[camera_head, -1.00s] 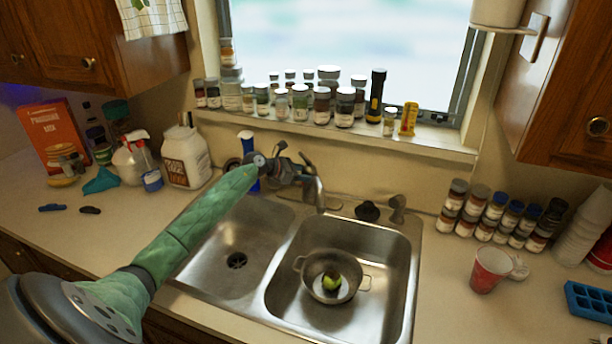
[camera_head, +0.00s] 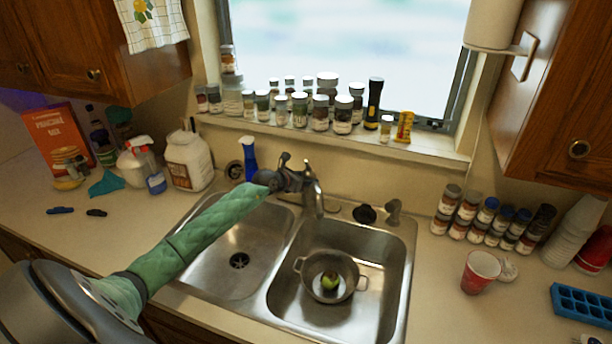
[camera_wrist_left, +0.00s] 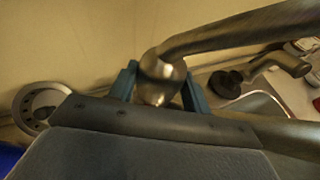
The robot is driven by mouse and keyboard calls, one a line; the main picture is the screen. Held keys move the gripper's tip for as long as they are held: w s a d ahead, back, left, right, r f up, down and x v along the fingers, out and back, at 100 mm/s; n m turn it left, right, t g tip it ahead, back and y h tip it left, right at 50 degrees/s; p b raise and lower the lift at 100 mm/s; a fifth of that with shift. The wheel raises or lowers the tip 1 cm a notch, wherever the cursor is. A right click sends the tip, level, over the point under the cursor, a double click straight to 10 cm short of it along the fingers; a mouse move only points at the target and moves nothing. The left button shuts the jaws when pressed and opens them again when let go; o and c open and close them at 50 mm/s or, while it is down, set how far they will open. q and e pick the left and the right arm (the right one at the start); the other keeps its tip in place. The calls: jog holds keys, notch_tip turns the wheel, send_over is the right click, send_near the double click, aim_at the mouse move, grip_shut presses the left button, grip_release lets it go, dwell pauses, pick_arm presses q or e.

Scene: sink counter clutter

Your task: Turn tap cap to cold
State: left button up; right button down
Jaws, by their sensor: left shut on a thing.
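The metal tap (camera_head: 314,197) stands behind the double sink, its spout over the divider side of the right basin. My left gripper (camera_head: 291,180) reaches the tap from the left, at the end of my green-sleeved arm. In the left wrist view, the rounded metal tap cap (camera_wrist_left: 161,76) sits between the two blue fingers of my left gripper (camera_wrist_left: 160,88), which are shut on it. The metal spout runs from the cap to the upper right there. In the head view the gripper hides part of the tap. My right gripper is not in view.
A pot (camera_head: 328,287) with a green fruit sits in the right basin. A blue spray bottle (camera_head: 249,160) and a white jug (camera_head: 188,160) stand left of the tap. A dark stopper (camera_head: 365,213) is right of it. Several jars line the sill. The left basin is empty.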

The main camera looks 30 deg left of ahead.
pick_arm(q)
jog(key=shift+y, duration=0.3)
jog(key=o, duration=0.7)
